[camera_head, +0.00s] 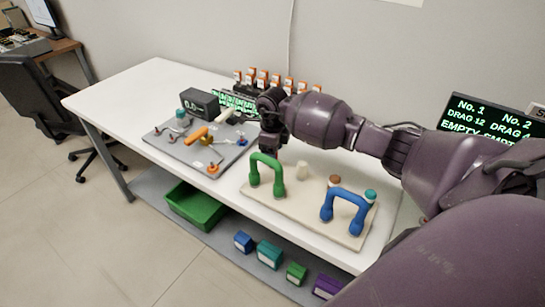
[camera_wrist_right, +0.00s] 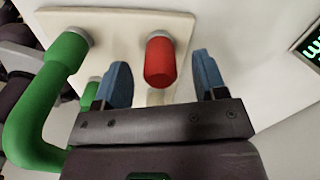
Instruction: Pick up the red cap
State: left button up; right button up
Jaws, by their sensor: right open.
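The red cap (camera_wrist_right: 160,60) is a short red cylinder on the cream board (camera_wrist_right: 110,22), between and ahead of my right fingers in the wrist view. My right gripper (camera_wrist_right: 162,78) is open, with one blue finger on each side of the cap and a gap on both sides. In the head view my right gripper (camera_head: 271,148) points down over the back left of the cream board (camera_head: 298,218), and the red cap is hidden there. My left gripper is not in view.
A green handle (camera_head: 267,172) stands close beside my right gripper. A blue handle (camera_head: 346,206), a brown cap (camera_head: 335,180) and a teal cap (camera_head: 370,195) stand further right. A grey board (camera_head: 190,152) with parts lies left. Orange-topped bottles (camera_head: 262,78) stand behind.

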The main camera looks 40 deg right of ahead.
notch_tip(320, 180, down, 2)
jog(key=shift+f, duration=0.1)
jog(key=shift+c, duration=0.3)
jog(key=c, duration=0.9)
notch_tip(320, 180, up, 20)
jog(key=p, duration=0.1)
